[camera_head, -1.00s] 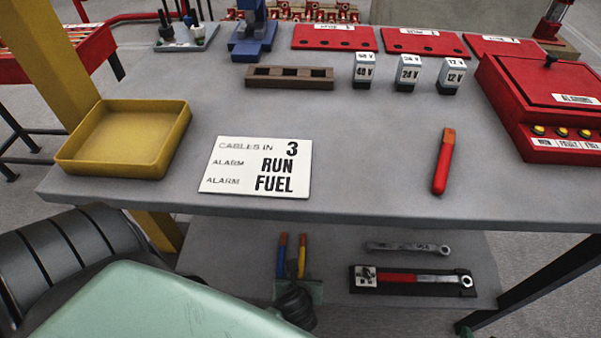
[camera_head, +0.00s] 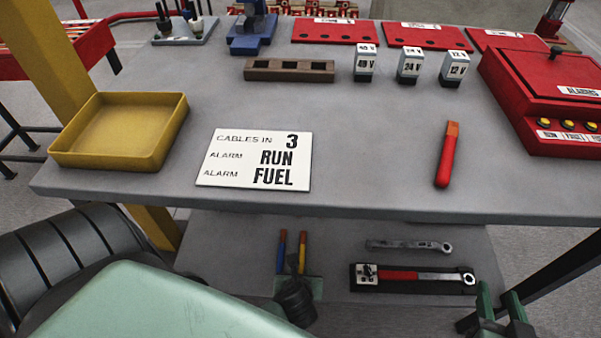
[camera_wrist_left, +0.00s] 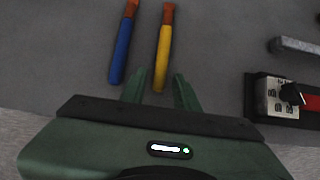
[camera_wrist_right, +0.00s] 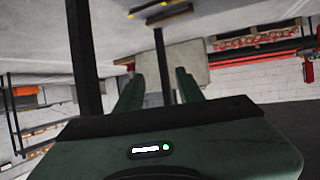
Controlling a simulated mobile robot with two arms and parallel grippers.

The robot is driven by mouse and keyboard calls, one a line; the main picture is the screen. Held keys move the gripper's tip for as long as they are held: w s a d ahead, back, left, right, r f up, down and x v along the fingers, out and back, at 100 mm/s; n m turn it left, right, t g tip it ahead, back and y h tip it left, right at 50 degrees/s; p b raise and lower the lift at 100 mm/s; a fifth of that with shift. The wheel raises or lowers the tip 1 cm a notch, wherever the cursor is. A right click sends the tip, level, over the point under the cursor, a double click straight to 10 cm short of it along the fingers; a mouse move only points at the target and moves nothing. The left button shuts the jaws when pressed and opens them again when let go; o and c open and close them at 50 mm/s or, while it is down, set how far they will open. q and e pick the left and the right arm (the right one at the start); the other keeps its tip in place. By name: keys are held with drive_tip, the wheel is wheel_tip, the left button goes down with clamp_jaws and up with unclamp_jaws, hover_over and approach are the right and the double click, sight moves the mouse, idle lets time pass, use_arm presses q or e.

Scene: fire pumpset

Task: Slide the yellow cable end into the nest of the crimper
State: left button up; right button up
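The yellow cable (camera_head: 302,252) with an orange end lies on the lower shelf; it also shows in the left wrist view (camera_wrist_left: 163,50). My left gripper (camera_wrist_left: 159,82) is open over the shelf, its fingertips on either side of the cable's near end, not closed on it.
A blue cable (camera_head: 281,252) lies just left of the yellow one. Wrenches (camera_head: 408,246) lie to the right on the shelf. The bench top (camera_head: 370,140) above overhangs, with a yellow tray (camera_head: 168,135), a sign (camera_head: 225,170) and a red cable (camera_head: 446,160).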

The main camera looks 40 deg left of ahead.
use_arm(q)
drive_tip(key=shift+w+a+f, duration=0.1)
drive_tip(key=shift+w+f, duration=0.1)
drive_tip(key=shift+f, duration=0.1)
drive_tip(key=shift+w+a+f+b, duration=0.1)
drive_tip(key=shift+w+f+b, duration=0.05)
drive_tip(key=shift+b, duration=0.35)
use_arm(e)
drive_tip(key=shift+w+a+r+t+y, duration=0.2)
drive_tip(key=shift+w+r+t, duration=0.25)
drive_tip(key=shift+r, duration=0.35)
drive_tip(key=shift+w+a+r+t+y, duration=0.1)
drive_tip(key=shift+w+a+r+t, duration=0.15)
drive_tip(key=shift+r+t, duration=0.45)
drive_tip(key=shift+w+a+r+t+y, duration=0.15)
drive_tip(key=shift+w+r+t, duration=0.2)
drive_tip(key=shift+r, duration=0.6)
use_arm(q)
drive_tip(key=shift+c, duration=0.3)
clamp_jaws()
